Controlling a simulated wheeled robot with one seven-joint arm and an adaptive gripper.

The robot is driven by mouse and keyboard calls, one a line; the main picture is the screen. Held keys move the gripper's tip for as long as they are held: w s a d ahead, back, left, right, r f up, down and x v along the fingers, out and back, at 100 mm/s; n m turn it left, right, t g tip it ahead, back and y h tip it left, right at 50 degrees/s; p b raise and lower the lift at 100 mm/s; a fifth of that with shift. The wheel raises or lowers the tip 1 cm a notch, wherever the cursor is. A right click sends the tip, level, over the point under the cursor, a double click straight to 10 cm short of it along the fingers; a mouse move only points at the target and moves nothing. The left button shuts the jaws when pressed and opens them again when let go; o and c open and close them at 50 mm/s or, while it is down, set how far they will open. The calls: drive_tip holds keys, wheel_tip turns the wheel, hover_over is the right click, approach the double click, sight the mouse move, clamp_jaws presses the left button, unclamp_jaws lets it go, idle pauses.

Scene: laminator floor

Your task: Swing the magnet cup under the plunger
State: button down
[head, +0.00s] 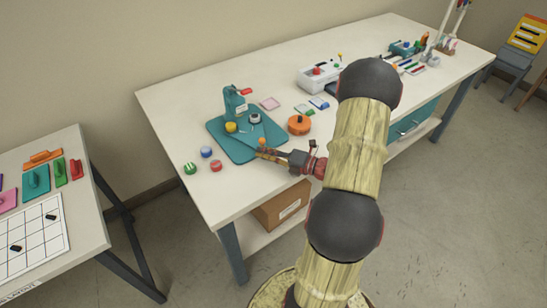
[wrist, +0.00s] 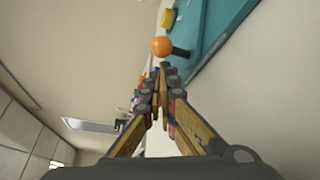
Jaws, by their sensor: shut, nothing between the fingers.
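A teal press (head: 233,104) with a red lever handle (head: 244,92) stands on a teal base (head: 238,149). A yellow cup (head: 231,127) sits at the foot of the column and a grey-white cup (head: 255,118) sits to its right; I cannot tell which is the magnet cup. The plunger is too small to make out. An orange ball knob (head: 262,141) is at the base's near side; in the wrist view it (wrist: 161,47) sits on a dark stub, with the yellow cup (wrist: 168,18) beyond. My gripper (head: 260,152) is shut and empty, its tips just short of the knob.
Green, blue and red round pieces (head: 190,168) lie left of the base. An orange round container (head: 299,125) stands to its right, near my gripper. A pink pad (head: 269,103) and blue cards lie behind. A white machine (head: 319,76) stands farther right. The table's front edge is close below my gripper.

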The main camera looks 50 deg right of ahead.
drive_tip(key=shift+w+a, duration=0.1)
drive_tip(key=shift+w, duration=0.45)
drive_tip(key=shift+s+d+n+g+y+p, duration=0.2)
drive_tip(key=shift+d+n+y+p, duration=0.2)
drive_tip(key=shift+y+p, duration=0.2)
drive_tip(key=shift+s+d+n+g+y+p, duration=0.2)
drive_tip(key=shift+d+n+y+p, duration=0.2)
drive_tip(key=shift+y+p, duration=0.15)
drive_tip(key=shift+s+d+r+n+y+p, duration=0.1)
drive_tip(key=shift+d+n+y+p, duration=0.2)
drive_tip(key=shift+d+y+p, duration=0.15)
drive_tip(key=d+n+g+y+p, duration=0.2)
drive_tip(key=p, duration=0.1)
drive_tip(key=shift+s+d+y, duration=0.2)
drive_tip(key=shift+y, duration=0.2)
drive_tip(key=shift+s+d+p, duration=0.1)
drive_tip(key=shift+d+p, duration=0.55)
drive_tip(key=shift+d, duration=0.1)
drive_tip(key=shift+w+d+p, duration=0.2)
drive_tip(key=shift+d+p, duration=0.6)
drive_tip(key=shift+d, duration=0.35)
drive_tip(key=shift+w+d, duration=0.1)
drive_tip(key=shift+d, duration=0.35)
